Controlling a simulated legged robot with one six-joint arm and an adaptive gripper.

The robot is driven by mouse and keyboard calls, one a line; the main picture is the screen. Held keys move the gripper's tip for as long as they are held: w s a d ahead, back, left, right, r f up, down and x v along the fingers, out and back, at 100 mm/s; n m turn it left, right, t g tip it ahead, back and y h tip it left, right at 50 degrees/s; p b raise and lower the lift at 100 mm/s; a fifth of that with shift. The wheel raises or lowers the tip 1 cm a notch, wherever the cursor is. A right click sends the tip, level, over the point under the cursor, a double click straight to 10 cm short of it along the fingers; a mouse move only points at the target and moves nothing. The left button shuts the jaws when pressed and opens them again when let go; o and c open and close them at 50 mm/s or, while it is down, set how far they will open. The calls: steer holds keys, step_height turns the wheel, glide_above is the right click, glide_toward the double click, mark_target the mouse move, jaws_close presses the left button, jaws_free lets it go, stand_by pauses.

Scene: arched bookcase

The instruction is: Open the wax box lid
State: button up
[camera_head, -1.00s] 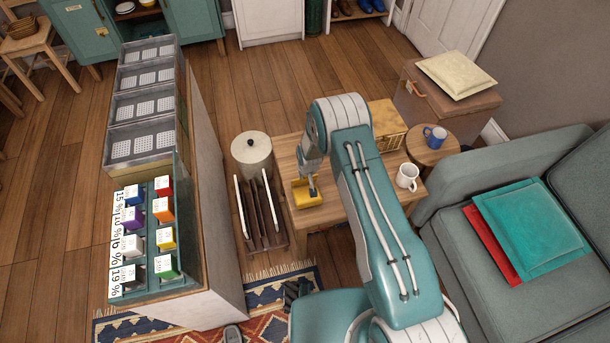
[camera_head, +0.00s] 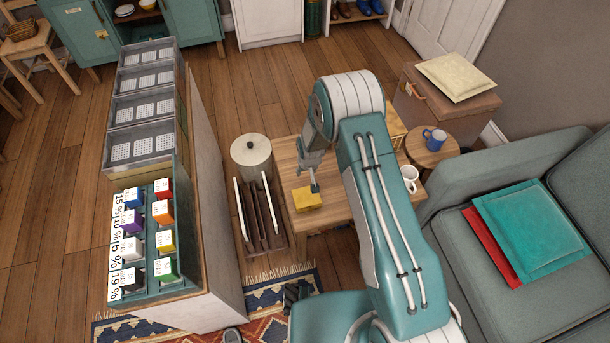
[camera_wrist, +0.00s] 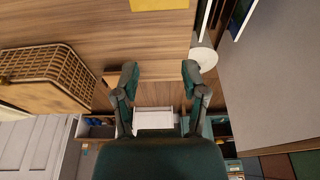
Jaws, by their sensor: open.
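A small yellow box (camera_head: 307,198), which I take for the wax box, sits on the wooden table (camera_head: 330,212). Its top looks flat in the head view; whether its lid is shut is too small to tell. In the wrist view only a yellow strip of it (camera_wrist: 160,4) shows at the top edge. My gripper (camera_head: 315,188) is at the box's right far side in the head view, close to it; I cannot tell whether they touch. In the wrist view my gripper (camera_wrist: 160,72) has its fingers wide apart, with nothing between them.
A woven box (camera_wrist: 50,75) stands on the same table, mostly behind my arm in the head view. A white mug (camera_head: 410,178) is at the table's right. A lidded cream canister (camera_head: 251,152) and a slotted rack (camera_head: 262,215) stand left of the table.

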steer(key=shift+v, duration=2.3)
